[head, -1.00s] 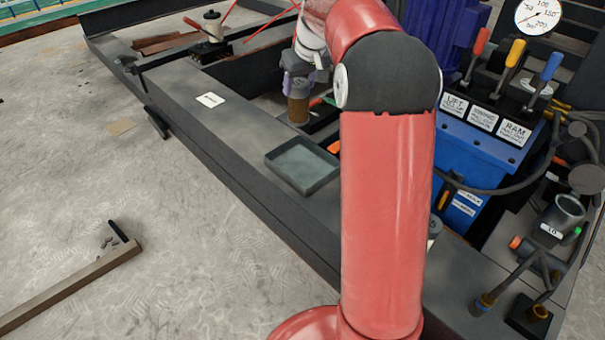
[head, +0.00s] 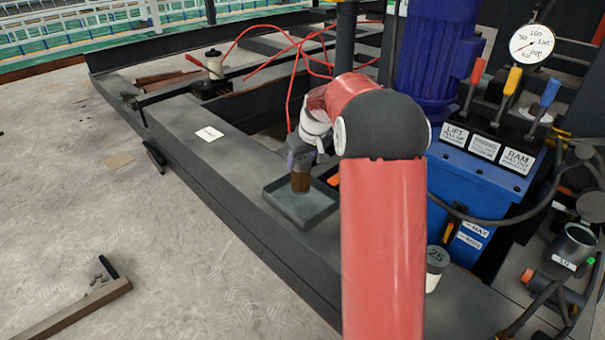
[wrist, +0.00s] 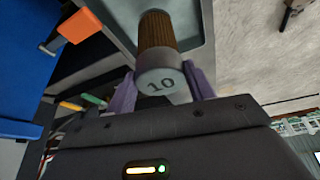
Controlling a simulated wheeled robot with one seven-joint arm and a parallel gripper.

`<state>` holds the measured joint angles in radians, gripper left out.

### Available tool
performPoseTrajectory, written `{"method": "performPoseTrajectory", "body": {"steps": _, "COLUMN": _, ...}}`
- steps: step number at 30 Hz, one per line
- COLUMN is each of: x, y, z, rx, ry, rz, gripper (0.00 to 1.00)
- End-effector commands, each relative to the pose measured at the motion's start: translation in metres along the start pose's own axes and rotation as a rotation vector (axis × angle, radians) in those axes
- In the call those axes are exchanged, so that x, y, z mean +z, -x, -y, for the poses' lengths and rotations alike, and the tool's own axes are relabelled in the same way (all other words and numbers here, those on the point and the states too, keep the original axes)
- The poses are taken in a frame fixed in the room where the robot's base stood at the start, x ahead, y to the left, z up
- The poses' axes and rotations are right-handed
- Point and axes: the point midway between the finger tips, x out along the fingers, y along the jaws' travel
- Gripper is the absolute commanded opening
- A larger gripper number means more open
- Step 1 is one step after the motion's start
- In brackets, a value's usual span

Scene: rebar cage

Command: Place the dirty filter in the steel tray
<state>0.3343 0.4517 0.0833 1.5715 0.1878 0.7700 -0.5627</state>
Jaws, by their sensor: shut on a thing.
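The dirty filter (head: 301,181) is a brown pleated cylinder. In the wrist view it shows a grey end cap marked 10 and brown pleats (wrist: 157,32). My gripper (head: 297,163) is shut on it, with purple fingers on both sides of the cap (wrist: 160,84). The steel tray (head: 318,214) is a shallow grey square tray on the dark beam. The filter is upright over the tray's far part; I cannot tell whether its lower end touches the tray floor. The tray also shows behind the filter in the wrist view (wrist: 190,50).
A white card (head: 209,134) lies on the beam left of the tray. The blue control unit (head: 480,175) with levers stands to the right. A cup marked 25 (head: 436,268) stands near my arm. Red hoses (head: 297,65) hang behind the gripper.

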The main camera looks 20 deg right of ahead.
Motion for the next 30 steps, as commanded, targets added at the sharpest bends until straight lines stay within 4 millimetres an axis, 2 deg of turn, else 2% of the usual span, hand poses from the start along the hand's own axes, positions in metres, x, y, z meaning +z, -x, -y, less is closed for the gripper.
{"method": "performPoseTrajectory", "body": {"steps": 3, "x": 0.011, "y": -0.024, "z": 0.001, "rx": -0.003, "ry": -0.001, "rz": 0.005, "gripper": 0.10}}
{"method": "performPoseTrajectory", "body": {"steps": 7, "x": 0.017, "y": -0.039, "z": 0.000, "rx": -0.002, "ry": -0.001, "rz": 0.002, "gripper": 0.10}}
{"method": "performPoseTrajectory", "body": {"steps": 20, "x": 0.019, "y": -0.046, "z": 0.000, "rx": -0.001, "ry": -0.001, "rz": 0.001, "gripper": 0.10}}
{"method": "performPoseTrajectory", "body": {"steps": 21, "x": 0.020, "y": -0.046, "z": 0.000, "rx": -0.001, "ry": -0.001, "rz": 0.002, "gripper": 0.56}}
{"method": "performPoseTrajectory", "body": {"steps": 26, "x": 0.019, "y": -0.046, "z": 0.000, "rx": -0.001, "ry": -0.001, "rz": 0.002, "gripper": 0.75}}
{"method": "performPoseTrajectory", "body": {"steps": 30, "x": 0.019, "y": -0.045, "z": 0.000, "rx": -0.001, "ry": -0.001, "rz": 0.002, "gripper": 0.75}}
